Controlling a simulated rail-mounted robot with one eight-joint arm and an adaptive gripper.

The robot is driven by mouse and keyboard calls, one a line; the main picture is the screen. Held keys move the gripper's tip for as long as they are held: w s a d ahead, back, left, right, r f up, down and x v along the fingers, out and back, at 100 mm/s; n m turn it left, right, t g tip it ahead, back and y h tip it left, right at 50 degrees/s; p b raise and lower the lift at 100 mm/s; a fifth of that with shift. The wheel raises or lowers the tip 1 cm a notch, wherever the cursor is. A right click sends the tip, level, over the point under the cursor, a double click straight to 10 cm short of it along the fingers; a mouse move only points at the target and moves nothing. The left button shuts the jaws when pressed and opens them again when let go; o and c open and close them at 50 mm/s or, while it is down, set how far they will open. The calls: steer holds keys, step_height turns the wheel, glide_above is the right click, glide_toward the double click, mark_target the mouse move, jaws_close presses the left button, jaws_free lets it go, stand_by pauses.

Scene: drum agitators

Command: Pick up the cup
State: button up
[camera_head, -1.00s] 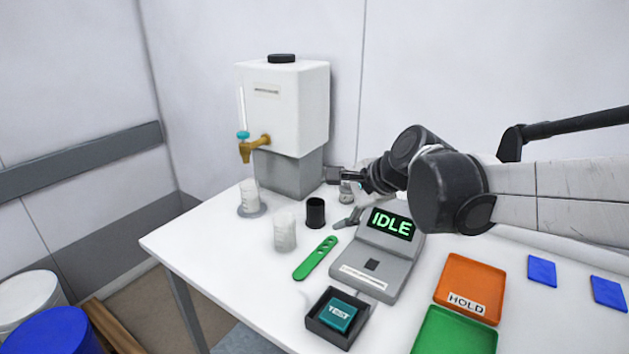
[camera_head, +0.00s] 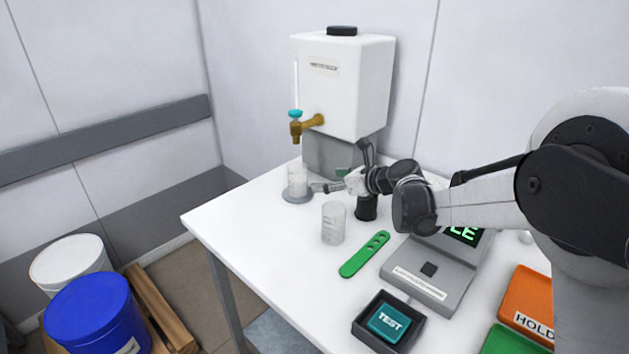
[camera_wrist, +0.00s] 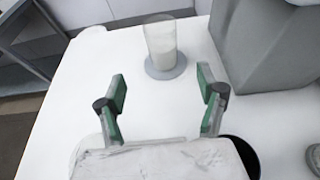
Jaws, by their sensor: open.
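A clear cup (camera_head: 297,179) with whitish contents stands upright on a grey round disc (camera_head: 296,198) below the dispenser's tap. It also shows in the wrist view (camera_wrist: 161,45), upright on the disc, ahead of and between the fingers. A second clear cup (camera_head: 333,223) stands on the table nearer the front. My gripper (camera_head: 328,184) is open and empty, just right of the cup on the disc. In the wrist view its two green-padded fingers (camera_wrist: 163,95) are spread wide and do not touch the cup.
The white dispenser (camera_head: 342,85) with a brass tap (camera_head: 307,125) stands on a grey block behind the cup. A black cup (camera_head: 366,207) sits below my arm. A green slotted strip (camera_head: 365,254), a grey display device (camera_head: 436,270) and a TEST box (camera_head: 388,322) lie nearer the front.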

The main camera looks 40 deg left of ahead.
mark_target(305, 181)
steer(key=x, duration=0.8)
steer(key=shift+a+f, duration=0.1)
steer(key=shift+w+f+x, duration=0.15)
steer(key=shift+x, duration=1.35)
steer(key=shift+w+f+x, duration=0.15)
steer(key=shift+f+x, duration=0.05)
steer(key=shift+x, duration=1.25)
steer(key=shift+d, duration=0.2)
steer(key=c, duration=1.5)
steer(key=shift+r, duration=0.15)
